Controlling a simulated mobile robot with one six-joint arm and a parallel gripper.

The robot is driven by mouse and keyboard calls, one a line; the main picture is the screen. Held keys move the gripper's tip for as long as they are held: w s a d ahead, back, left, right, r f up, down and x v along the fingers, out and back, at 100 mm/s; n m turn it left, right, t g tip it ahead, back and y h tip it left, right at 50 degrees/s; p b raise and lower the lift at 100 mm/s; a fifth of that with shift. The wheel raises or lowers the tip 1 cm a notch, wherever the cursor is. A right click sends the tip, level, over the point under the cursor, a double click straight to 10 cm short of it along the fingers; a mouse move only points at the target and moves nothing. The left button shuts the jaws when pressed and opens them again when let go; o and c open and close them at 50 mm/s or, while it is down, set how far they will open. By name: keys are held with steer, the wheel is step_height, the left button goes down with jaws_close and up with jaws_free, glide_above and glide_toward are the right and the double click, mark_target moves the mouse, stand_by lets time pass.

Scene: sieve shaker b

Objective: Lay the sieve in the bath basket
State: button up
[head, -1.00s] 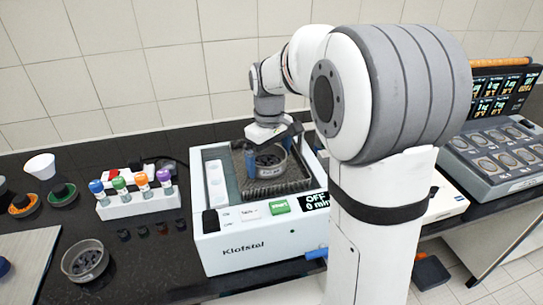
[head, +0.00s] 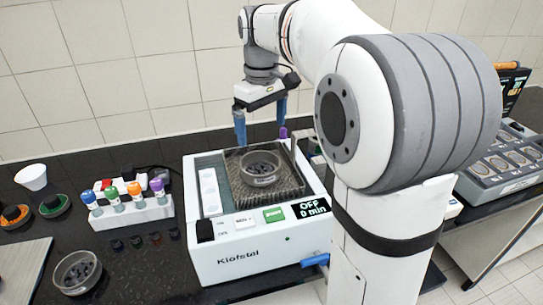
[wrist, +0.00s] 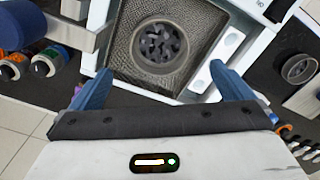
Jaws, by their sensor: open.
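The sieve (head: 262,168), a round clear-walled dish with dark pieces in it, lies flat inside the bath basket (head: 286,190), a grey mesh tray set in the white bath labelled Klofstol (head: 240,257). In the wrist view the sieve (wrist: 160,45) sits within the basket's mesh walls (wrist: 207,22), apart from my fingers. My gripper (head: 261,128) is open and empty, above and behind the sieve. Its blue fingers (wrist: 163,88) are spread wide in the wrist view.
A second round sieve with dark pieces (head: 77,272) stands on the black bench at the left. A white rack (head: 132,212) of colour-capped bottles stands left of the bath. The bath display (head: 314,208) reads OFF, 0 min. A grey device (head: 520,165) is at the right.

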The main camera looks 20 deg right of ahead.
steer(key=s+f+m+t, duration=0.1)
steer(key=s+f+m, duration=0.1)
steer(key=s+f, duration=0.2)
steer(key=s+f+m+t, duration=0.1)
steer(key=s+f, duration=0.3)
steer(key=s, duration=0.6)
steer(key=s+f+m+t, duration=0.1)
steer(key=s+f+m, duration=0.1)
steer(key=s+f, duration=0.2)
steer(key=s, duration=0.3)
steer(key=shift+m, duration=0.4)
